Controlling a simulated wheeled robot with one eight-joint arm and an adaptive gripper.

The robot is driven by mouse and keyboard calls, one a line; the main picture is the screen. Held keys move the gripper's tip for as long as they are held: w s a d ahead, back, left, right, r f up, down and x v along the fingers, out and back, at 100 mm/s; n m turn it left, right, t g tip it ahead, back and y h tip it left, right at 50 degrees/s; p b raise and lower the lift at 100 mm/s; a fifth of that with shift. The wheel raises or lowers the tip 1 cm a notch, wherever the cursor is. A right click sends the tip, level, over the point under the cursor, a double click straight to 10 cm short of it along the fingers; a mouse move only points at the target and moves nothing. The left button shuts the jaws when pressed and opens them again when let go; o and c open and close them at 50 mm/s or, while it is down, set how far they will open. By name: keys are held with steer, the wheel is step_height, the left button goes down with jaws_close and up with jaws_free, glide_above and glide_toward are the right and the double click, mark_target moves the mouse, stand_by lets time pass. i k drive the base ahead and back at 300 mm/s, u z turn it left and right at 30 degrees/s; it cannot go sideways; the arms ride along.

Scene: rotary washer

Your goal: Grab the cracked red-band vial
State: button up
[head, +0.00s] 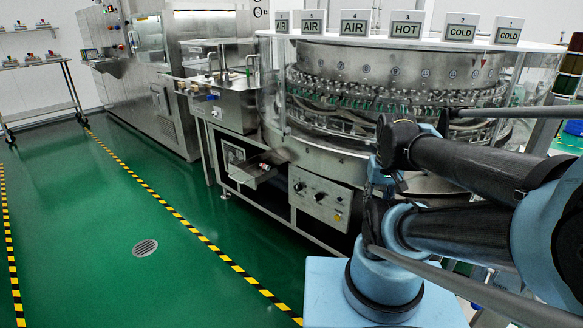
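A small clear vial with a reddish band (264,167) appears to lie in the small metal tray (250,174) low on the front of the washer. It is too small to make out a crack. My arm reaches in from the right, with its dark and light-blue links in front of the washer. The end of the arm, with my gripper (388,183), is folded near the column and overlapped by other links. I cannot make out whether its fingers are open or shut. It is well to the right of the tray, apart from the vial.
The round rotary washer (400,75) with glass guards and AIR, HOT and COLD signs fills the right. A control panel (319,195) with knobs is right of the tray. Open green floor (110,230) with striped tape lies left. A cart (42,100) stands far left.

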mark_target(267, 166)
steer(key=z, duration=0.05)
steer(key=k, duration=1.25)
steer(key=u, duration=0.65)
steer(key=i, duration=1.65)
